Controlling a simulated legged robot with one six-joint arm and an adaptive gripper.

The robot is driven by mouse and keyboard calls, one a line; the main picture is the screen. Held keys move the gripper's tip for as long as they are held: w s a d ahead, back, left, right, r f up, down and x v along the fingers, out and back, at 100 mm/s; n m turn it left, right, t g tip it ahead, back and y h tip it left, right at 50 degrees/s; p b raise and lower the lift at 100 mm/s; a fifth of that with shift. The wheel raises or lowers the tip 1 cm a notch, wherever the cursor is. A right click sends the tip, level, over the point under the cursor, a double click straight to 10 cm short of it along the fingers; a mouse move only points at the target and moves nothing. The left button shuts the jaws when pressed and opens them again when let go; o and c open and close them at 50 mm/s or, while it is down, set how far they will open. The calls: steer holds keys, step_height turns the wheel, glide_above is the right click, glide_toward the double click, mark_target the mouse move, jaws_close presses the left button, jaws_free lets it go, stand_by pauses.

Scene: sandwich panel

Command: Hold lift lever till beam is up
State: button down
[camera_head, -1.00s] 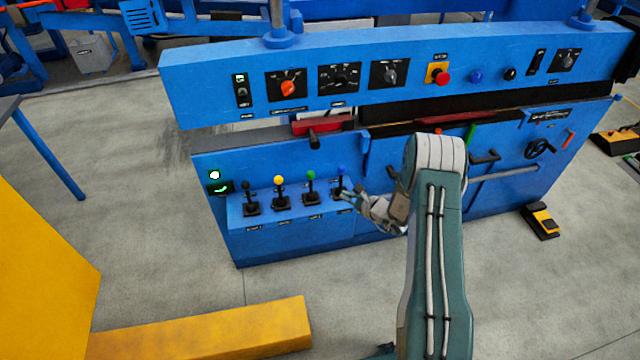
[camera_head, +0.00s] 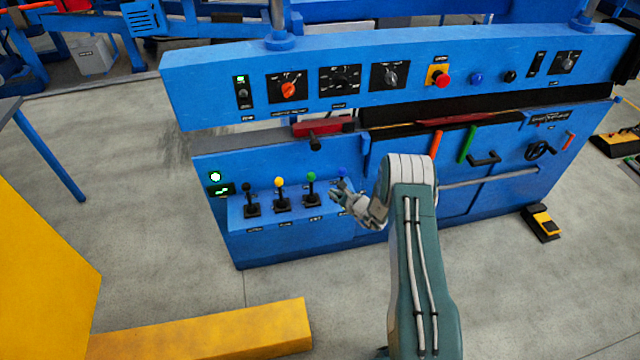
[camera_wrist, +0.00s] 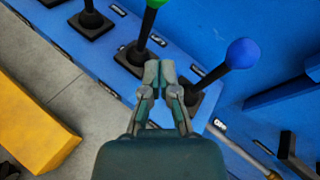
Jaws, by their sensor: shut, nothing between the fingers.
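A row of levers stands on the blue ledge of the machine: a black-knobbed one (camera_head: 250,198), a yellow-knobbed one (camera_head: 280,194), a green-knobbed one (camera_head: 311,189) and a blue-knobbed one (camera_head: 342,172). Their labels are too small to read, so I cannot tell which is the lift lever. My gripper (camera_head: 337,190) is shut and empty, close by the blue lever. In the wrist view the fingertips (camera_wrist: 160,72) lie between the green lever (camera_wrist: 145,35) and the blue knob (camera_wrist: 243,53), overlapping the blue lever's base. Contact is unclear. The blue upper beam (camera_head: 220,70) spans the machine above a gap.
The beam carries dials and a red stop button (camera_head: 442,79). A red clamp-like part (camera_head: 318,127) sits in the gap. Right of the levers are a handwheel (camera_head: 540,149) and crank handle (camera_head: 485,158). A yellow block (camera_head: 200,335) lies on the floor in front.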

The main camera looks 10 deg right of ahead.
mark_target(311, 188)
steer(key=w+a, duration=0.2)
steer(key=w+a+r, duration=0.1)
steer(key=w, duration=0.1)
steer(key=shift+w+a, duration=0.3)
steer(key=shift+a, duration=0.05)
